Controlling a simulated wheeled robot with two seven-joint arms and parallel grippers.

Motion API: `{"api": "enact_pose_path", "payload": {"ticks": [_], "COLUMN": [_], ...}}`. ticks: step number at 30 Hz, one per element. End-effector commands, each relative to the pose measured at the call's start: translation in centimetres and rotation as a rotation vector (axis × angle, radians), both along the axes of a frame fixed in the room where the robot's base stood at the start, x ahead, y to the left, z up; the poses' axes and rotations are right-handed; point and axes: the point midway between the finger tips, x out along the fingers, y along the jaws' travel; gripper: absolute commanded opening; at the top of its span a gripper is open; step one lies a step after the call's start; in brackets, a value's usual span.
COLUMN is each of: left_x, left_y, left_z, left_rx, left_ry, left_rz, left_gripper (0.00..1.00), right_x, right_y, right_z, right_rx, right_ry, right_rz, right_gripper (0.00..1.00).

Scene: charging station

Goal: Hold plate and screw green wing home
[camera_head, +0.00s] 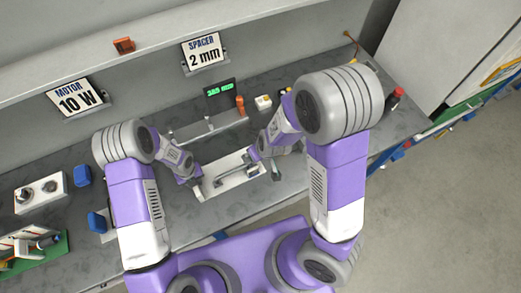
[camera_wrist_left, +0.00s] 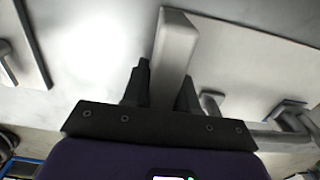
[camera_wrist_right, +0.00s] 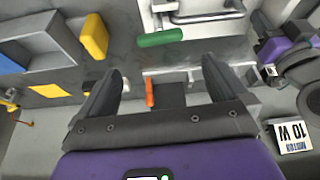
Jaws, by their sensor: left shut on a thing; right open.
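The white plate (camera_head: 228,184) lies on the bench between my two grippers; it also shows in the left wrist view (camera_wrist_left: 236,72). My left gripper (camera_head: 198,176) is at the plate's left end. In the left wrist view it is shut on a pale upright bar (camera_wrist_left: 176,45) standing on the plate. The green wing (camera_wrist_right: 160,37) is a short green bar beside the plate's metal rod (camera_wrist_right: 208,17) in the right wrist view. My right gripper (camera_wrist_right: 165,68) is open and empty, with the green wing beyond its fingertips, apart from them.
A green-digit display (camera_head: 219,89) and an orange upright piece (camera_head: 240,103) stand behind the plate. Blue blocks (camera_head: 82,175) and a white box with round knobs (camera_head: 40,193) sit at left. Yellow blocks (camera_wrist_right: 95,36) lie near a grey bin (camera_wrist_right: 42,45) in the right wrist view.

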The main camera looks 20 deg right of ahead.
Motion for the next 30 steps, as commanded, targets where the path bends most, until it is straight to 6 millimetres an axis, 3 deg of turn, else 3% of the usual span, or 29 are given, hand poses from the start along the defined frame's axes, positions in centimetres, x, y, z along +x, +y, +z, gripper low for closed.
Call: {"api": "enact_pose_path", "payload": {"ticks": [7,21,22,27,30], "left_x": [0.0,0.0,0.0,0.0,0.0], "left_y": [0.0,0.0,0.0,0.0,0.0], "left_z": [0.0,0.0,0.0,0.0,0.0], "left_rx": [-0.001,-0.001,-0.001,-0.001,-0.001], "left_ry": [-0.001,-0.001,-0.001,-0.001,-0.001], "left_rz": [0.0,0.0,0.0,0.0,0.0], "left_gripper": [0.0,0.0,0.31,0.57,0.58], "right_x": [-0.7,-0.8,-0.8,-0.8,-0.8], "right_y": [-0.1,-0.1,-0.1,-0.1,-0.1], "right_z": [1.6,1.9,1.9,1.9,1.8], "right_rx": [0.001,0.002,0.002,0.002,0.002], "right_ry": [0.0,0.001,0.001,0.001,0.001], "right_rz": [0.002,0.0,0.0,0.0,0.0], "right_gripper": [1.0,1.0,1.0,1.0,1.0]}}
